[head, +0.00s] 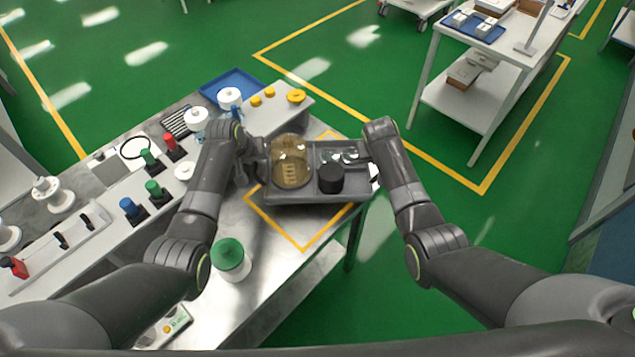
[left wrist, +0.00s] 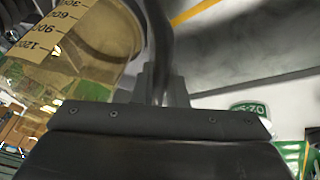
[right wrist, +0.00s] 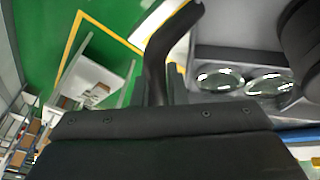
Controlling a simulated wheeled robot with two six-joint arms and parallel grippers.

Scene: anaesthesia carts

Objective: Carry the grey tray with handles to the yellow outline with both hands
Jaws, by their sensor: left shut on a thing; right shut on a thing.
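The grey tray (head: 300,193) is held between my two grippers at the far right end of the metal table. It carries an amber see-through container (head: 291,172), a black cylinder (head: 330,179) and two shiny round glass pieces (head: 348,156). My left gripper (head: 258,165) is shut on the tray's left handle, and my right gripper (head: 370,158) is shut on its right handle (right wrist: 156,62). The yellow outline (head: 277,226) shows past the tray's near and far sides; the tray covers its middle. I cannot tell whether the tray touches the table.
A white jar with a green lid (head: 230,259) stands on the metal table nearer me. To the left, a raised panel (head: 105,213) holds several coloured knobs and white spools. A blue tray (head: 230,84) lies behind. Green floor lies right of the table, with a white cart (head: 480,90) beyond.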

